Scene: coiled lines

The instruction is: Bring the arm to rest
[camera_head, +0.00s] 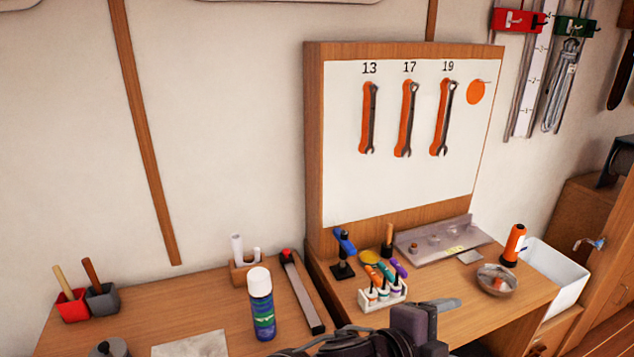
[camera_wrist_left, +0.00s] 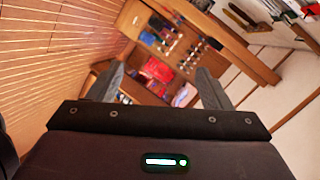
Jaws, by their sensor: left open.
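My left gripper (camera_wrist_left: 159,72) is open in the left wrist view, its two dark fingers apart with nothing between them. In the head view, part of my dark left arm and gripper (camera_head: 436,318) shows at the bottom edge, in front of the right-hand bench; one grey finger shows there. A coiled light line (camera_head: 560,85) hangs at the upper right from a green holder (camera_head: 576,27), well away from the gripper. A red holder (camera_head: 518,20) is left of it. My right gripper is not in view.
A tool board (camera_head: 400,190) with several wrenches stands behind the bench. Near my arm are a blue spray can (camera_head: 261,305), a marker rack (camera_head: 383,296), a bowl (camera_head: 497,280) and an orange flashlight (camera_head: 513,245). A white bin (camera_head: 555,272) is at right.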

